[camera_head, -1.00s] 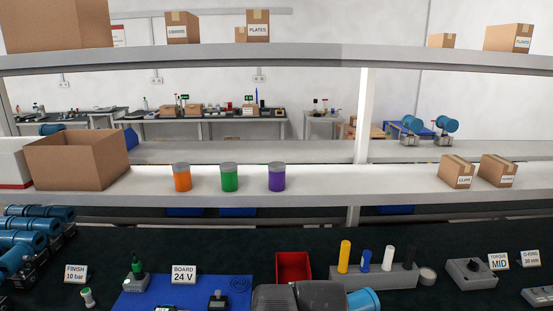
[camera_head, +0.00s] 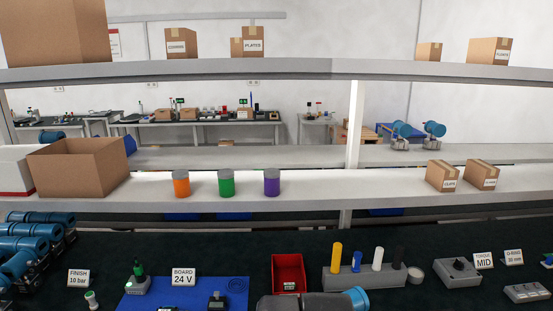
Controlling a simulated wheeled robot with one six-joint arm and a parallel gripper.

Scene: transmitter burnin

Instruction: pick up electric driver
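I cannot pick out the electric driver for certain. A grey rack (camera_head: 365,281) on the dark bench holds upright handles: a yellow one (camera_head: 336,257), a short blue one (camera_head: 356,262), a white one (camera_head: 377,259) and a dark one (camera_head: 398,257). To its right is a grey knob box (camera_head: 456,272) by a sign (camera_head: 483,261) reading TORQUE MID. A grey rounded link with a blue cap, apparently my arm, shows at the bottom centre. My gripper is out of view, below the picture or hidden.
A red bin (camera_head: 288,268) stands left of the rack. Blue transmitters (camera_head: 30,245) crowd the far left. A shelf (camera_head: 320,190) with canisters and boxes runs behind.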

